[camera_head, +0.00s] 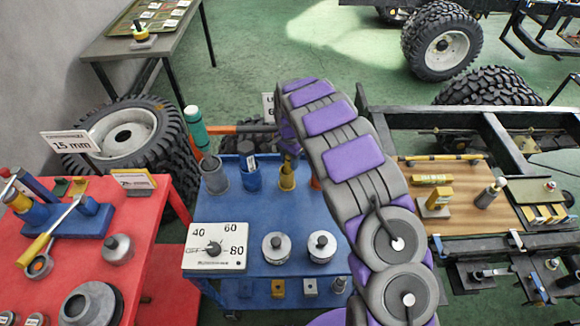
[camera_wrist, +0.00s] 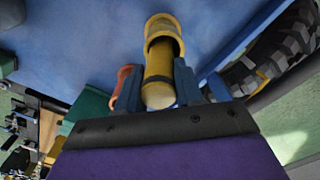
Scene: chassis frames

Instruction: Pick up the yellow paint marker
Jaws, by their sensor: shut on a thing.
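The yellow paint marker (camera_wrist: 159,72) is between the two blue-grey fingers of my gripper (camera_wrist: 160,84) in the wrist view. My gripper is shut on it near its rounded pale end. Its other end reaches into a yellow cup (camera_wrist: 164,28). In the head view the yellow cup (camera_head: 287,179) stands on the blue cart, beneath the end of my purple and grey arm. My arm hides the marker and most of the gripper there.
The blue cart (camera_head: 262,254) also carries a grey cup (camera_head: 214,175), a blue cup (camera_head: 250,174), a white dial box (camera_head: 215,247) and two round metal pieces. A red table (camera_head: 138,268) stands left. A wooden bench (camera_head: 462,222) and a black chassis frame lie right.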

